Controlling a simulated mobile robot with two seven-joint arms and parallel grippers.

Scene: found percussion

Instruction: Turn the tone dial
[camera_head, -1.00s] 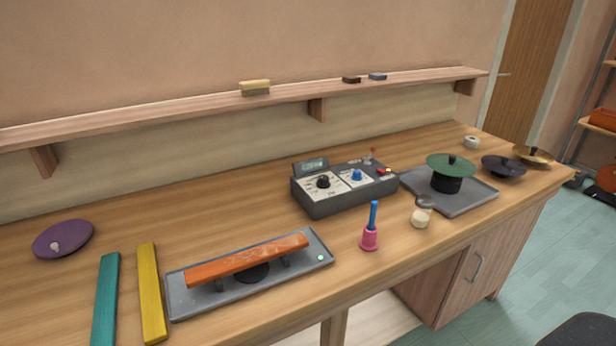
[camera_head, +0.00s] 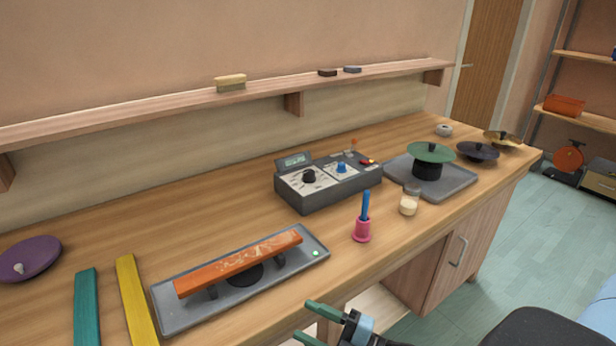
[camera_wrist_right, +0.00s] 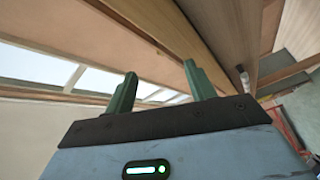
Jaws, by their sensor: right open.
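A grey control box (camera_head: 328,183) sits on the wooden bench, with a small display and two dials. One dial is black (camera_head: 309,176) and the other is blue (camera_head: 342,167); I cannot tell from the labels which is the tone dial. My right gripper (camera_head: 312,322) is at the bottom of the head view, in front of the bench edge and well short of the box. Its green fingers are apart and empty, as the right wrist view also shows (camera_wrist_right: 158,88). My left gripper is not in view.
A pink holder with a blue stick (camera_head: 362,230) and a jar (camera_head: 409,203) stand before the box. A green lid on a stand (camera_head: 431,152) is to the right. A shelf (camera_head: 180,102) runs behind.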

